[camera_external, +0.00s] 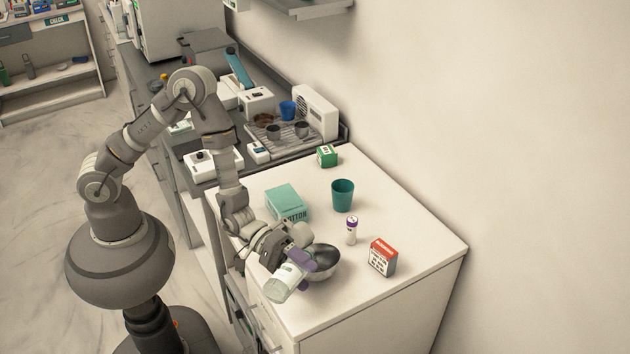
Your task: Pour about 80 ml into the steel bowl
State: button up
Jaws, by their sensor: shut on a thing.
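The steel bowl (328,267) stands on the white counter near its front left edge. My gripper (303,260), with purple parts at its end, is shut on a pale greenish, translucent bottle (286,281). My gripper hides part of the bowl's left side. I cannot tell whether the bottle's mouth is over the bowl, or whether any liquid is flowing. The inside of the bowl looks dark, and its contents cannot be made out.
On the white counter (410,262) are a teal cotton box (287,203), a teal cup (342,195), a purple-capped vial (352,231), a red and white box (382,257) and a green box (327,156). Clear counter lies at the right. A cluttered grey worktop continues behind.

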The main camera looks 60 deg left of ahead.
dwell(0.6)
jog(key=shift+s+d+r+m+t+b, duration=0.1)
jog(key=shift+r+m+t+b, duration=0.3)
jog(key=shift+m, duration=0.6)
jog(key=shift+s+y, duration=0.15)
jog(key=shift+y, duration=0.15)
jog(key=shift+f+m+b, duration=0.2)
jog(key=shift+m+b, duration=0.25)
jog(key=shift+m, duration=0.05)
jog(key=shift+s+d+t, duration=0.15)
jog(key=shift+s+t, duration=0.15)
jog(key=shift+w, duration=0.1)
jog(key=shift+m, duration=0.3)
